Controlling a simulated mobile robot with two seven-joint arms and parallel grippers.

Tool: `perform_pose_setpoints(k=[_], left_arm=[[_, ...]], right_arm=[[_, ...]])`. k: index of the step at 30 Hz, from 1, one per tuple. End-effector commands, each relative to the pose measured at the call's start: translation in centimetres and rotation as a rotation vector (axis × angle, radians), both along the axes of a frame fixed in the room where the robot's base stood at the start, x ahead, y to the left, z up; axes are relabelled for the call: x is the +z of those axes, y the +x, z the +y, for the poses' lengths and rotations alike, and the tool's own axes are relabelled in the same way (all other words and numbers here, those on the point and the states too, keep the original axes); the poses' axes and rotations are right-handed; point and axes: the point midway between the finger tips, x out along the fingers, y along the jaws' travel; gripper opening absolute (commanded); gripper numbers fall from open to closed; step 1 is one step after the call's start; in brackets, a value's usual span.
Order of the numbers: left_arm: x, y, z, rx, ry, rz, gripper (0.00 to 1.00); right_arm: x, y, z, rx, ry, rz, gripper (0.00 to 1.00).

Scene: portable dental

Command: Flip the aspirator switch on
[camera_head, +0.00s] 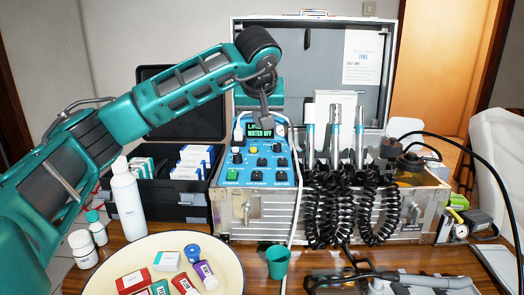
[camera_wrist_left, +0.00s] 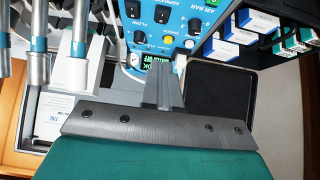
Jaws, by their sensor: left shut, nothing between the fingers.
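A blue control panel (camera_head: 257,170) is on top of a metal case, with several black switches, coloured knobs and a small screen (camera_head: 260,131) ending in "WATER OFF". The panel (camera_wrist_left: 178,20) also shows upside down at the top of the left wrist view, where an "ASPIRATOR" label seems to run across it. I cannot tell surely which switch is the aspirator's or how it is set. My left gripper (camera_head: 265,115) comes down from above at the panel's far end, by the screen, shut and empty. Its fingers (camera_wrist_left: 163,85) partly cover the panel edge. My right gripper is out of view.
Handpieces (camera_head: 335,135) with coiled black hoses (camera_head: 345,215) stand right of the panel. A black case with boxes (camera_head: 193,163) is at left. A white bottle (camera_head: 127,200), a plate (camera_head: 110,265) and a green cup (camera_head: 277,262) stand in front. The open lid (camera_head: 310,50) rises behind.

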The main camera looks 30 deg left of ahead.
Motion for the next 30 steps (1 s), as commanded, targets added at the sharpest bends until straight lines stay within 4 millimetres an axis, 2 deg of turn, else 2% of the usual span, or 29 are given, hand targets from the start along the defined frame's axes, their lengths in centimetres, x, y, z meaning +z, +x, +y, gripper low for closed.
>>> perform_pose_setpoints(k=[5, 18, 24, 30], left_arm=[[-1.4, 0.9, 0.5, 0.001, -0.003, 0.003, 0.0], [-8.4, 5.7, 3.4, 0.0, -0.002, 0.003, 0.0], [-10.9, 5.4, 3.2, -0.002, -0.001, 0.0, 0.0], [-11.6, 5.3, 3.2, -0.001, -0.002, 0.0, 0.0]], right_arm=[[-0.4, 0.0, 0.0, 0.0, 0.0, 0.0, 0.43], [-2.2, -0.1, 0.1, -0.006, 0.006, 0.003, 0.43], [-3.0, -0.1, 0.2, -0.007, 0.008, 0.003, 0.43], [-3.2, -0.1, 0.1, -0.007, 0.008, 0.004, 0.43]])
